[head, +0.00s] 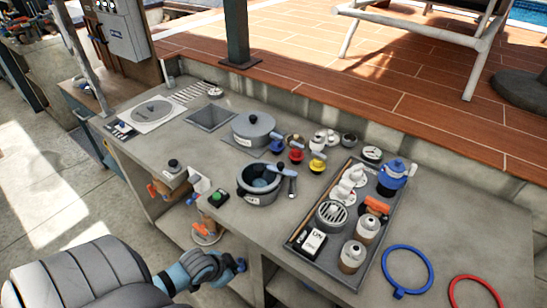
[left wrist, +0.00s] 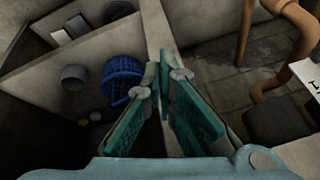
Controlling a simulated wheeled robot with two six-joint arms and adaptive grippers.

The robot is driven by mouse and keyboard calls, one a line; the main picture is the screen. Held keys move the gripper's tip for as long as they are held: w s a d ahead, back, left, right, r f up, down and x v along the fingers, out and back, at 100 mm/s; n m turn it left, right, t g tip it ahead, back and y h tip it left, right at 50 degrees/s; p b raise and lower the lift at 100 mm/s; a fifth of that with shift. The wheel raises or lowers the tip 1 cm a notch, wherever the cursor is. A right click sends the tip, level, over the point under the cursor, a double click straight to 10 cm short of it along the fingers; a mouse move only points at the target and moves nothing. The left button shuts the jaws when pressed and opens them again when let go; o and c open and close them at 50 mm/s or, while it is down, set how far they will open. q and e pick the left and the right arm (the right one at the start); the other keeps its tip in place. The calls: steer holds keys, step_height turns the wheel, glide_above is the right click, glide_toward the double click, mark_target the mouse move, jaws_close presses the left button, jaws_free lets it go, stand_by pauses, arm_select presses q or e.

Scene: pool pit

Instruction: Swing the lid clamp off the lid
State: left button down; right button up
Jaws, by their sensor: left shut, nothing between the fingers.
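A round grey pot (head: 258,196) stands on the middle of the counter, with a dark bluish inside. A grey-blue bar with a knob (head: 283,171) lies at its right rim and looks like the lid clamp; I cannot tell how it is fastened. A wide grey lid with a dark knob (head: 253,124) sits on a second round vessel behind it. My left gripper (head: 240,265) is in front of the counter's front edge, apart from the pot and clamp. In the left wrist view its teal-padded fingers (left wrist: 165,85) are shut and empty. My right gripper is not in view.
A dark tray (head: 298,254) of fittings lies right of the pot, and blue (head: 407,270) and red (head: 474,291) rings lie farther right. Coloured valve handles (head: 296,155) stand behind the pot. In the left wrist view, a blue basket (left wrist: 122,72) and orange-brown pipes (left wrist: 265,85) lie below.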

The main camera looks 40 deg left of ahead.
arm_select(q)
steer(key=w+d+r+m+h+p, duration=0.1)
steer(key=w+d+r+m+p, duration=0.15)
steer(key=r, duration=0.65)
steer(key=w+d+r+m+h+p, duration=0.1)
steer(key=r+m, duration=0.2)
steer(key=r, duration=0.6)
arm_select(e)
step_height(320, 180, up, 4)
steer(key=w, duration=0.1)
arm_select(q)
steer(key=w+a+r+m+t+h+b, duration=0.15)
steer(key=w+a+r+m, duration=0.4)
steer(key=w+r, duration=0.55)
steer(key=b, duration=0.6)
glide_toward(281, 177)
steer(key=shift+n, duration=0.4)
steer(key=shift+x, duration=3.05)
steer(key=shift+s+d, duration=0.1)
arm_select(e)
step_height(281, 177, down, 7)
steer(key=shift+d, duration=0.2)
arm_select(q)
steer(key=shift+m+h, duration=0.25)
steer(key=shift+m, duration=0.25)
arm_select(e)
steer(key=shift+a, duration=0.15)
